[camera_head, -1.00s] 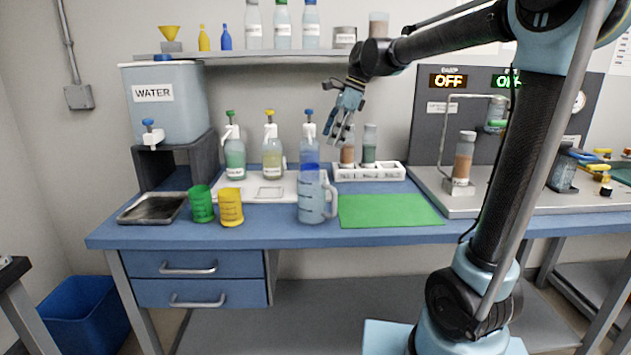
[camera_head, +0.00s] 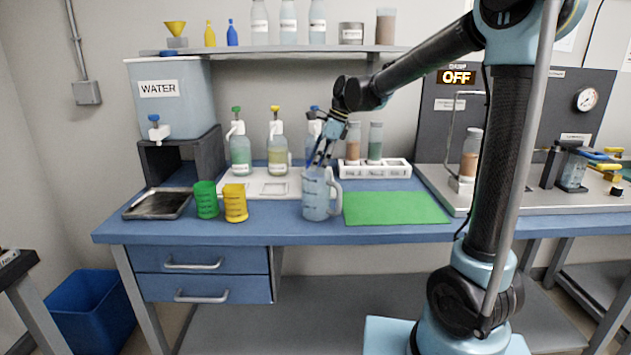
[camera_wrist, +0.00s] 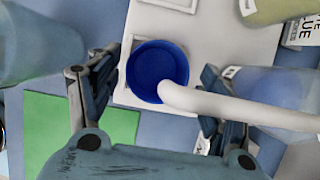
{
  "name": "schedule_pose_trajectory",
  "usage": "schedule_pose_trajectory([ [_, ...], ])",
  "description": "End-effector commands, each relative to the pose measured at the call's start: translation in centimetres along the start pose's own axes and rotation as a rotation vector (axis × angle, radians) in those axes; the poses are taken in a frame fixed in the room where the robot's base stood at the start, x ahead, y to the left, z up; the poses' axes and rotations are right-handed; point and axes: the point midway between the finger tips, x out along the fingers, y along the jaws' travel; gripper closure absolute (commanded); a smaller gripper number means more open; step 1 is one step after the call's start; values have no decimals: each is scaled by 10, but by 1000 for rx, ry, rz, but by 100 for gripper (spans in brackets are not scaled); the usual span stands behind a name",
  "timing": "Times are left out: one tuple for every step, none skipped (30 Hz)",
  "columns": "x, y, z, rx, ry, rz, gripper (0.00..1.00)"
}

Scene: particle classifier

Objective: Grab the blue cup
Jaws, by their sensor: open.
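The blue cup (camera_wrist: 150,62) stands upright in the wrist view on the white tray (camera_wrist: 205,50), its open top towards the camera. The spout (camera_wrist: 240,105) of the blue-dye bottle (camera_wrist: 275,87) reaches over its rim. My gripper (camera_wrist: 160,75) is open, with one finger on each side of the cup and visible gaps to it; I cannot tell the height difference. In the head view my gripper (camera_head: 320,160) points down behind the clear pitcher (camera_head: 318,198), which hides most of the cup.
The pitcher stands close in front of the cup. A green mat (camera_head: 395,208) lies to the right. Green (camera_head: 206,200) and yellow (camera_head: 235,203) cups stand at the left. Dispenser bottles (camera_head: 240,155) line the back of the tray. A white rack (camera_head: 385,170) holds vials.

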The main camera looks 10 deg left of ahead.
Motion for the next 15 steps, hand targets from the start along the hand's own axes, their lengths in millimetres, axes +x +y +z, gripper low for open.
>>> schedule_pose_trajectory([
  [2,0,0,0,0,0,27],
  [3,0,0,0,0,0,27],
  [5,0,0,0,0,0,27],
  [7,0,0,-1,0,0,27],
  [10,0,0,-1,0,0,27],
  [14,0,0,-1,0,0,27],
  [18,1,0,-2,0,0,27],
  [22,1,-1,-2,0,0,27],
  [28,2,-1,-2,0,0,27],
  [32,2,-1,-2,0,0,27],
  [36,2,-1,-2,0,0,27],
  [42,2,-1,-2,0,0,27],
  [45,2,-1,-2,0,0,27],
  [48,2,-1,-1,0,0,27],
  [51,2,-1,-1,0,0,27],
])
